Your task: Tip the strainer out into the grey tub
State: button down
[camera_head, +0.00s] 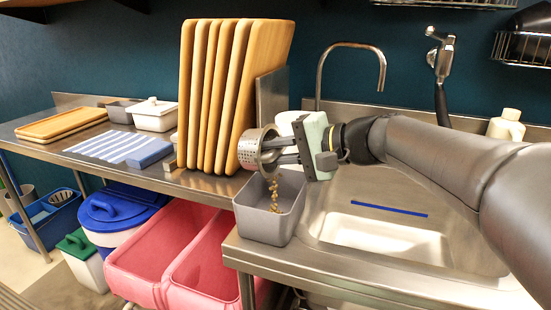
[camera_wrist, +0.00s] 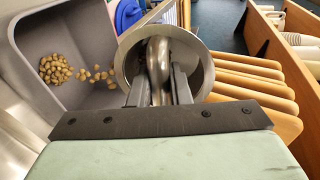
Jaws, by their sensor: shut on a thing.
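The metal strainer (camera_head: 252,150) is tilted on its side above the grey tub (camera_head: 262,222) at the left end of the sink counter. My gripper (camera_head: 286,152) is shut on the strainer's handle. A stream of beans (camera_head: 274,194) is falling from the strainer into the tub. In the wrist view the strainer (camera_wrist: 190,54) shows with its handle between my fingers (camera_wrist: 160,90). Some beans (camera_wrist: 54,70) lie on the tub's bottom and others are strung out toward the strainer. The wrist view shows the tub (camera_wrist: 92,18) at left.
Upright wooden boards (camera_head: 225,95) stand close behind and left of the strainer. The sink (camera_head: 385,228) with a blue strip (camera_head: 375,208) is at right, under my arm. A tap (camera_head: 382,62) rises behind. Red bins (camera_head: 165,250) stand below at left.

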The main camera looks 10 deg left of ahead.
jog(key=shift+s+d+f+t+y+b, duration=0.15)
jog(key=shift+y+b, duration=0.35)
jog(key=shift+b, duration=1)
jog(key=shift+w+d+f+t+y+b, duration=0.1)
jog(key=shift+d+f+y+b, duration=0.3)
jog(key=shift+b, duration=1.15)
jog(key=shift+s+f+t+y+b, duration=0.1)
jog(key=shift+y+b, duration=0.5)
jog(key=shift+b, duration=0.9)
jog(key=shift+d+y+b, duration=0.15)
jog(key=shift+y+b, duration=0.25)
jog(key=shift+b, duration=0.6)
jog(key=shift+r, duration=0.1)
